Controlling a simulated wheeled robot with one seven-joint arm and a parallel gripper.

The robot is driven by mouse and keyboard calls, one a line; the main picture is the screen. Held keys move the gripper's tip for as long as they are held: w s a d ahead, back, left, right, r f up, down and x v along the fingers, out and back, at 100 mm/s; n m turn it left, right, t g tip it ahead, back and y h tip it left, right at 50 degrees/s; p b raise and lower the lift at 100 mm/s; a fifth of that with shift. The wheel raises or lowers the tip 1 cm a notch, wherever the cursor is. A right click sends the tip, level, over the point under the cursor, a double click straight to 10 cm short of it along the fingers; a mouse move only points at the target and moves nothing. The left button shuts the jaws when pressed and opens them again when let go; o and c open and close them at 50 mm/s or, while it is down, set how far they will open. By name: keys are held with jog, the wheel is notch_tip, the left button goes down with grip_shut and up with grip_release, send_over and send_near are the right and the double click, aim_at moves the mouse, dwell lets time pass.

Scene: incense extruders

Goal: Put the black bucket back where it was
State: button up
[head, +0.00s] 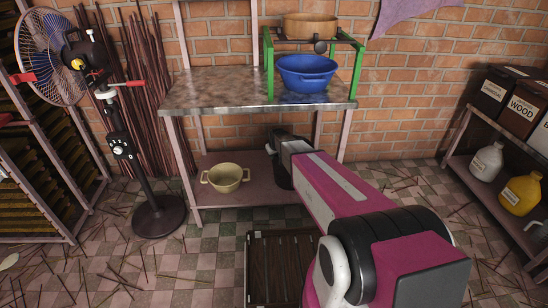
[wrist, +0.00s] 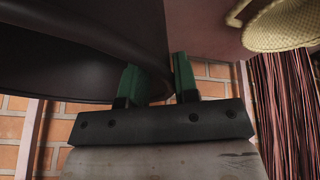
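The black bucket (head: 283,176) is at the right part of the low shelf (head: 235,197) under the metal-topped table, partly hidden behind my arm. I cannot tell whether its base touches the shelf. In the wrist view the dark bucket (wrist: 70,45) fills the upper left, very close. My gripper (wrist: 158,84) has its two green fingers on either side of the bucket's wall at the rim, and looks shut on it. The fingertips are hidden in the head view.
A beige two-handled pot (head: 225,177) stands on the low shelf left of the bucket; it also shows in the wrist view (wrist: 285,25). A blue pot (head: 306,73) sits on the table top (head: 215,90) by a green stand. A slatted dark crate (head: 282,268) lies on the floor in front.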

jog(key=a+v, duration=0.1)
jog(key=v, duration=0.9)
jog(key=s+d+r+m+g, duration=0.1)
jog(key=s+d, duration=0.2)
jog(key=s, duration=0.6)
jog(key=s+d+r+m+g, duration=0.2)
jog(key=s+d, duration=0.2)
jog(key=s, duration=0.6)
jog(key=s+d+r+m+g, duration=0.1)
jog(key=s+d, duration=0.2)
jog(key=s, duration=0.7)
jog(key=shift+d+r+m+g+h, duration=0.2)
jog(key=shift+m+g+h, duration=0.1)
jog(key=shift+m+h, duration=0.1)
jog(key=shift+s, duration=0.15)
